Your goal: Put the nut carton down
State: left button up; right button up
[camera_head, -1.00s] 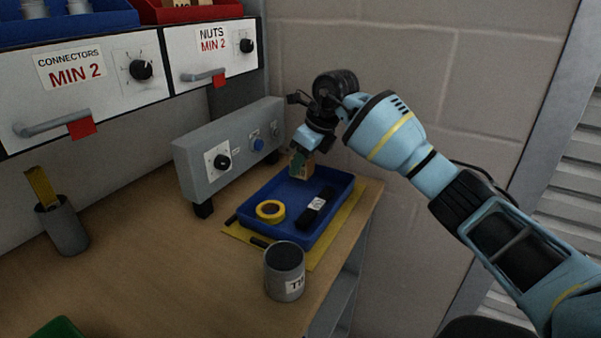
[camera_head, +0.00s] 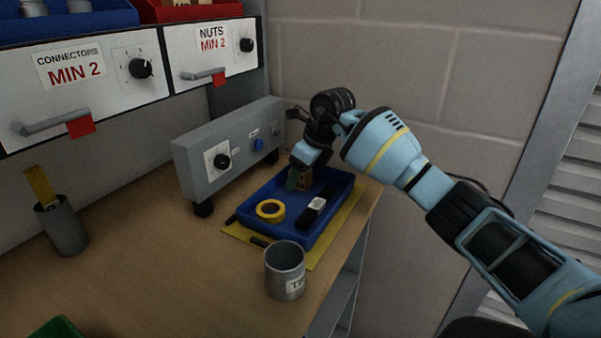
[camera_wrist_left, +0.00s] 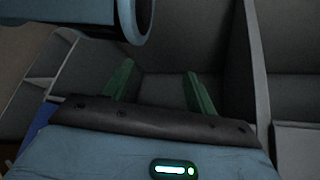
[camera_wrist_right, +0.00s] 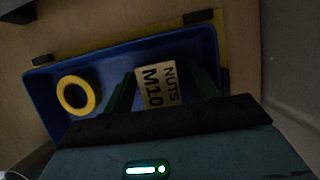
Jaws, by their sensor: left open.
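The nut carton (camera_head: 305,180) is a small tan box at the far end of the blue tray (camera_head: 338,214). In the right wrist view the carton (camera_wrist_right: 157,84) reads "NUTS M10". My right gripper (camera_head: 299,178) points down into the tray, its green fingers on both sides of the carton, shut on it. The fingers also show in the right wrist view (camera_wrist_right: 163,92). Whether the carton's underside touches the tray floor is hidden. My left gripper (camera_wrist_left: 160,85) is open and empty in the left wrist view, over grey compartments or panels; it is outside the head view.
The tray also holds a yellow tape roll (camera_head: 270,210) and a black labelled item (camera_head: 316,207). It stands on a yellow mat (camera_head: 323,252) on the wooden bench (camera_head: 150,270). A grey panel box (camera_head: 228,155) stands behind left, a grey cup (camera_head: 285,272) in front.

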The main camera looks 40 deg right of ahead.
jog(key=p+v, duration=0.1)
jog(key=v, duration=1.1)
jog(key=shift+r, duration=0.15)
jog(key=shift+c, duration=0.5)
dwell(1.5)
